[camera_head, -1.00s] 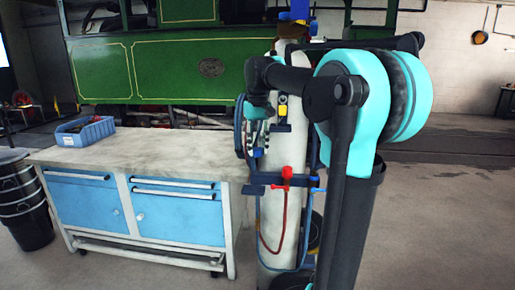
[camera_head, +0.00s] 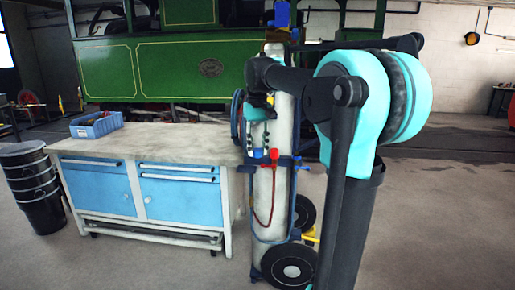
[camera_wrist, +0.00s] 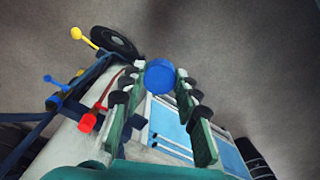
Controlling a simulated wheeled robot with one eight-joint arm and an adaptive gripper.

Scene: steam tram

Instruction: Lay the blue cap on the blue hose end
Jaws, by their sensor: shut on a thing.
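My gripper (camera_wrist: 158,100) is shut on the blue cap (camera_wrist: 159,76), a round blue piece between its fingertips in the wrist view. The blue hose end (camera_head: 302,167) sits on the dark blue rail, right of the red one. In the wrist view the blue hose end (camera_wrist: 62,85) is left of the cap and clearly apart from it.
The white cylinder (camera_head: 266,205) stands on a wheeled trolley. A yellow fitting (camera_wrist: 78,35) shows beyond the hose ends. A workbench (camera_head: 190,215) with blue drawers and a blue bin (camera_head: 96,125) is on the left. Black buckets (camera_head: 35,190) stand beside it. Open floor lies at right.

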